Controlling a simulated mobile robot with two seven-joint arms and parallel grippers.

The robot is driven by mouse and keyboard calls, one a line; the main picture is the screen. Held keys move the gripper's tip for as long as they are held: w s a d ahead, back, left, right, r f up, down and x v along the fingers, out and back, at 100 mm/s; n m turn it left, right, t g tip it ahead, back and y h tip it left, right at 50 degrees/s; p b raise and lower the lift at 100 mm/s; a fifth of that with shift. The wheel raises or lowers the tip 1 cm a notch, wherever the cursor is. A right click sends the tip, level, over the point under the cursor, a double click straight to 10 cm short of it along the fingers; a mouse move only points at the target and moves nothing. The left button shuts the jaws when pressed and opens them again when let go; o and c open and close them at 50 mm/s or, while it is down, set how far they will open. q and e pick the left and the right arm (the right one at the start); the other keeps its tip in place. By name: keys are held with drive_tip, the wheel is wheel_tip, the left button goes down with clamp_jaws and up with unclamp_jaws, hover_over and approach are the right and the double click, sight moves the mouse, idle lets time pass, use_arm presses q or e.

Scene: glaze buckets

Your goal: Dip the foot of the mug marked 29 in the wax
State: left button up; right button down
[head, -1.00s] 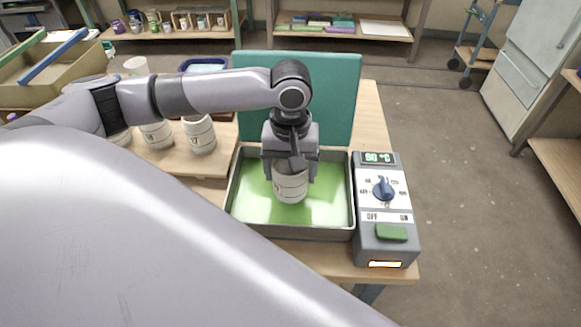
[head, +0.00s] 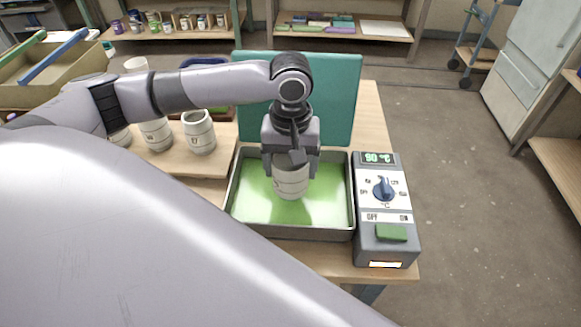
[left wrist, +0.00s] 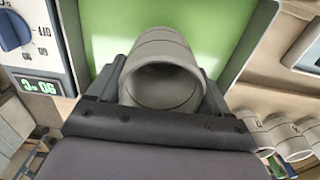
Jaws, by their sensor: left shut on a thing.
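My left gripper (head: 291,170) points down and is shut on a pale grey mug (head: 291,184), one finger on each side. Its marking is too small to read. The mug is upright over the middle of a grey pan (head: 300,233) of bright green wax (head: 258,203). I cannot tell whether its foot touches the wax. In the left wrist view the mug (left wrist: 163,70) sits between the fingers, its open mouth facing the camera and its foot hidden. My right gripper is not in view.
Several similar mugs, one here (head: 199,138), stand on a wooden board (head: 205,165) to the left.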

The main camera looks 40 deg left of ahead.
use_arm(q)
wheel_tip(320, 180, up, 6)
idle(0.5)
idle(0.5)
